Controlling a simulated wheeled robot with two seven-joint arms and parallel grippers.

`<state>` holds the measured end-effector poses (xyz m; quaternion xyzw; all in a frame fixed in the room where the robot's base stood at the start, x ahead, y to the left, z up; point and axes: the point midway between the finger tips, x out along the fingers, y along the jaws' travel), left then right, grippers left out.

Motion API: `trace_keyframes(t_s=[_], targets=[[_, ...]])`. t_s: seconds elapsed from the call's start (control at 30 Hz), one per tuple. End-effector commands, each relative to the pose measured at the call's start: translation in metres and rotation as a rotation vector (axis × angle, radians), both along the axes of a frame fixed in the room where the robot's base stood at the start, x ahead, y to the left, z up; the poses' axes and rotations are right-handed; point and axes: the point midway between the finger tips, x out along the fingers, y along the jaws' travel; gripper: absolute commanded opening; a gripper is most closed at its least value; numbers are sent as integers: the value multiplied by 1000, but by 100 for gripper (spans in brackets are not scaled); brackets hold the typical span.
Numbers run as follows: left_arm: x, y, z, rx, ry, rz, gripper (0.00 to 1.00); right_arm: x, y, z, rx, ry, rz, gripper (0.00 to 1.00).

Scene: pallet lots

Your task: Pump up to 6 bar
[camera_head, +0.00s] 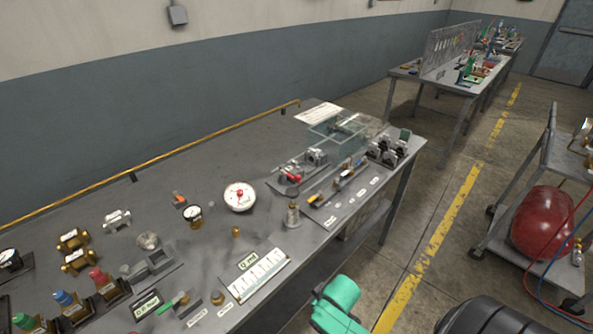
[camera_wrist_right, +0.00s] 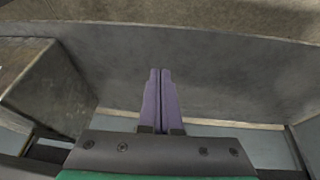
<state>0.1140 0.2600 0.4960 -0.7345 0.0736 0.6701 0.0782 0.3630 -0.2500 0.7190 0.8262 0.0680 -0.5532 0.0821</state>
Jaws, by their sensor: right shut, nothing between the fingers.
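A large white dial gauge (camera_head: 239,196) with a red centre lies on the grey bench; its reading is too small to make out. A smaller brass-based gauge (camera_head: 193,213) stands left of it. A metal cylinder-like fitting (camera_head: 292,214) stands to the right; I cannot tell which item is the pump. My right gripper (camera_wrist_right: 160,74) has purple fingers pressed together, empty, in the right wrist view, with a plain grey surface beyond them. In the head view only a green part of my right arm shows, beyond the bench's front edge. My left gripper is not in view.
The grey bench (camera_head: 150,195) carries valves, coloured-capped fittings (camera_head: 66,303), a label strip (camera_head: 257,274) and a clear box (camera_head: 338,130). A cart with a red tank (camera_head: 543,222) and hoses stands at right. Floor with a yellow line (camera_head: 440,235) lies between.

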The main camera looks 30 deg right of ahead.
Motion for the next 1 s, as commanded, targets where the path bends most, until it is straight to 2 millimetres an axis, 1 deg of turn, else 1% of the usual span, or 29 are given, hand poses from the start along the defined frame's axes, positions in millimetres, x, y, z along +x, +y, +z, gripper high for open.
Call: trace_keyframes(t_s=[0.03,0.07,0.1,0.17,0.2,0.27,0.3,0.37,0.4,0.53,0.63,0.77,0.9,1.0], targets=[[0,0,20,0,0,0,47,11,7,52,7,-31,16,0],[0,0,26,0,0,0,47,15,11,75,11,-45,25,0],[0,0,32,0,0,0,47,18,17,104,16,-62,36,0],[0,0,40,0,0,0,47,22,25,145,21,-89,57,0],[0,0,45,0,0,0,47,26,30,170,24,-114,78,0],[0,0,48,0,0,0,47,40,37,204,27,-174,128,0],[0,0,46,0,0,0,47,51,42,213,34,-211,162,0],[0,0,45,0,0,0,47,67,47,227,49,-263,207,0],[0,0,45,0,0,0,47,76,51,238,60,-293,237,0],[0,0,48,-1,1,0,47,96,54,272,92,-353,313,0],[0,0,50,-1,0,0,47,104,46,294,112,-366,338,0],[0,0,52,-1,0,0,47,110,21,325,126,-362,312,0],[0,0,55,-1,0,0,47,112,-20,362,135,-361,213,0],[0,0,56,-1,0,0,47,111,-46,386,144,-373,136,0]])
